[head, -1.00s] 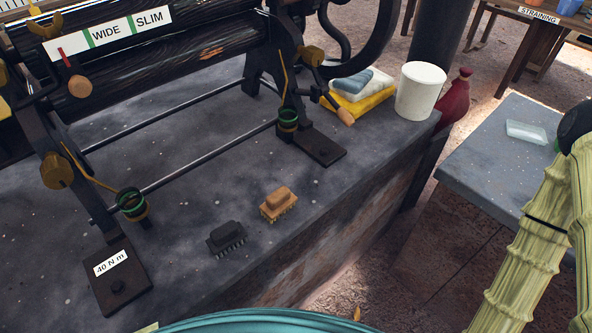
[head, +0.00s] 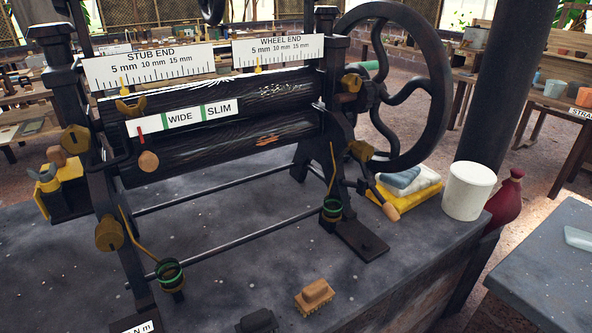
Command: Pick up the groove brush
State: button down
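Two small brushes lie near the front edge of the dark stone-topped bench (head: 240,278), in front of the roller machine. One is a tan brush (head: 314,296) with a raised block handle and tan bristles along its lower side. The other is a black brush (head: 258,321) to its left, cut off by the bottom of the picture. I cannot tell from the frames which of them is the groove brush. My gripper is not in view.
The roller machine (head: 215,150) fills the back of the bench, with a large wheel (head: 437,95). A white bucket (head: 468,191), folded cloths (head: 413,183) and a red bottle (head: 507,198) are at right. A grey side table (head: 540,275) stands beyond a gap.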

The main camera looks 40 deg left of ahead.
aim_at(317, 294)
jog(key=u, duration=1.55)
jog(key=k, duration=1)
jog(key=u, duration=0.05)
jog(key=i, duration=0.5)
